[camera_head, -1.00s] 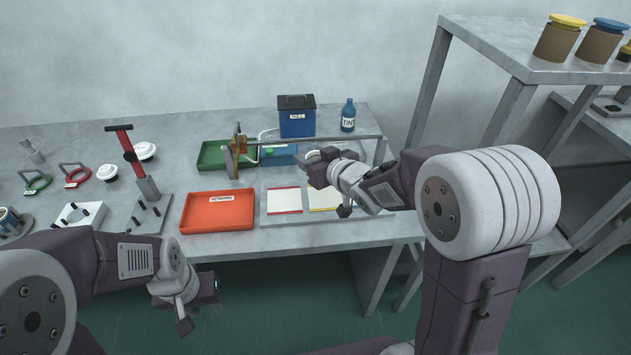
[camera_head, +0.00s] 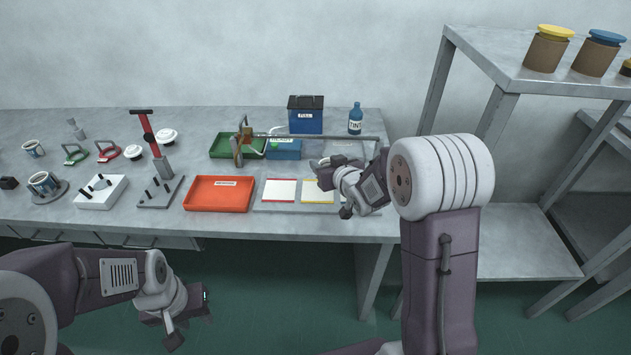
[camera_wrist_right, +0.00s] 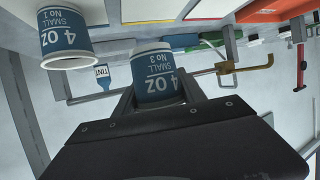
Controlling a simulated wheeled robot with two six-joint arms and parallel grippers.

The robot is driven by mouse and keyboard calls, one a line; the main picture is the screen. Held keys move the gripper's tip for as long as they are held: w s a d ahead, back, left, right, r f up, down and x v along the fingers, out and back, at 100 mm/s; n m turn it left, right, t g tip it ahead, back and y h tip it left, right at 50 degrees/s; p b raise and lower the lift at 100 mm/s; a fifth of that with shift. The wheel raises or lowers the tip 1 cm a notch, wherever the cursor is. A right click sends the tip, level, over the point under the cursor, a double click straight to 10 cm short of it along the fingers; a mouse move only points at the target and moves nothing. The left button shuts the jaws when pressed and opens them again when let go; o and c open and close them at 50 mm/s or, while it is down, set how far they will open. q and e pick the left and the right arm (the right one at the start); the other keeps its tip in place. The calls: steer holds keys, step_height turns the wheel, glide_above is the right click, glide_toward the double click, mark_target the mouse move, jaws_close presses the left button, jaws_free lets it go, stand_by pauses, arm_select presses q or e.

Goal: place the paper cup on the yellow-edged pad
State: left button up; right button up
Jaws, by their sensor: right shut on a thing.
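My right gripper (camera_head: 324,170) is over the right rear part of the bench, near the far side of the yellow-edged pad (camera_head: 317,192), which it and its wrist partly cover. In the right wrist view the gripper is shut on a blue and white paper cup (camera_wrist_right: 157,75) marked 4 OZ SMALL No 3. The head view does not show this cup clearly, and I cannot tell its height above the bench. A second, similar cup (camera_wrist_right: 64,38) stands apart from it in the wrist view. My left gripper (camera_head: 192,304) hangs in front of the bench; its fingers are not clear.
A red-edged pad (camera_head: 279,191) lies left of the yellow-edged one. Further left is an orange tray (camera_head: 219,195). A green tray (camera_head: 225,150), a blue FULL box (camera_head: 306,120) and a TINT bottle (camera_head: 355,120) stand behind. A thin rail (camera_head: 310,137) crosses behind the gripper.

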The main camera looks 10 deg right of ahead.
steer(key=w+a+f, duration=0.2)
steer(key=w, duration=0.1)
steer(key=shift+w+f, duration=0.1)
steer(key=shift+w+a+f, duration=0.1)
steer(key=shift+w, duration=0.1)
step_height(320, 180, down, 4)
steer(key=shift+f+b, duration=0.1)
steer(key=shift+b, duration=0.5)
steer(key=shift+f, duration=0.15)
steer(key=o, duration=1.3)
